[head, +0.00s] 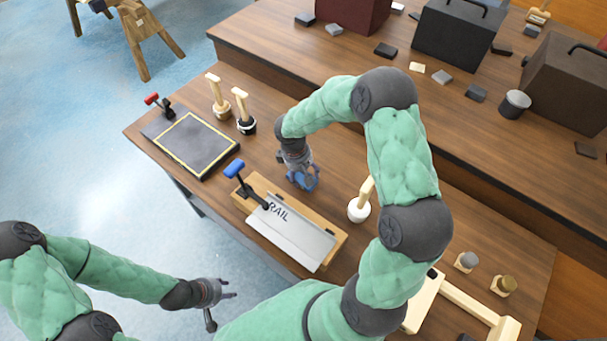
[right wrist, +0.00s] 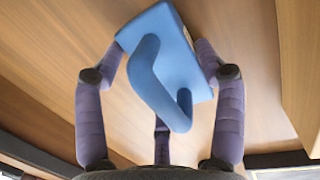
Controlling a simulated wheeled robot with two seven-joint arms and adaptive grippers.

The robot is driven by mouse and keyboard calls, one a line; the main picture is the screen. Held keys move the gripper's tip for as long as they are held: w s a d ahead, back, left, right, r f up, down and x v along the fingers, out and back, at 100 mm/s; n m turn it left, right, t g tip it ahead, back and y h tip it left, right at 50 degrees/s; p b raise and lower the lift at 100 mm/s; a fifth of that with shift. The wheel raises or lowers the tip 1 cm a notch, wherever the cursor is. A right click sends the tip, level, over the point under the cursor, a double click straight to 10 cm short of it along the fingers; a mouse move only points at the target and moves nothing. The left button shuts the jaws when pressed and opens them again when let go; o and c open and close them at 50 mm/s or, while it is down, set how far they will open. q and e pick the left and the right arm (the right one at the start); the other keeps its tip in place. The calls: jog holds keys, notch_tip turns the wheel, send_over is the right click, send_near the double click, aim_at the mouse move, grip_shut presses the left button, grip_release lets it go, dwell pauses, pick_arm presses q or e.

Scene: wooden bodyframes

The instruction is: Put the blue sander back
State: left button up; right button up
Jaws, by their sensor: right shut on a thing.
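The blue sander (right wrist: 165,65) is a flat blue block with a looped handle. In the right wrist view my right gripper (right wrist: 160,75) has its fingers shut around it, one finger on either side and a third below. In the head view the sander (head: 312,178) shows partly behind the fingers of my right gripper (head: 301,180), over the middle of the workbench, behind the tray marked RAIL. I cannot tell whether it touches the bench. My left gripper (head: 226,300) is empty with its fingers spread, off the bench's front edge at lower left.
The RAIL tray (head: 318,250) has a blue-handled clamp (head: 240,178). A dark yellow-edged mat (head: 192,146) lies left, by a red-handled clamp (head: 157,104) and wooden-handled brushes (head: 243,112). A white pot (head: 358,210) stands right.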

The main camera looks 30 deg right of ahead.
jog(key=shift+r, duration=0.15)
jog(key=o, duration=1.3)
jog(key=shift+w+r, duration=0.1)
jog(key=shift+r, duration=0.25)
jog(key=r+p, duration=0.1)
jog(key=r, duration=0.2)
jog(key=a+r+p, duration=0.1)
jog(key=r, duration=0.3)
jog(key=a+r+p, duration=0.1)
jog(key=r, duration=0.3)
jog(key=shift+w, duration=0.35)
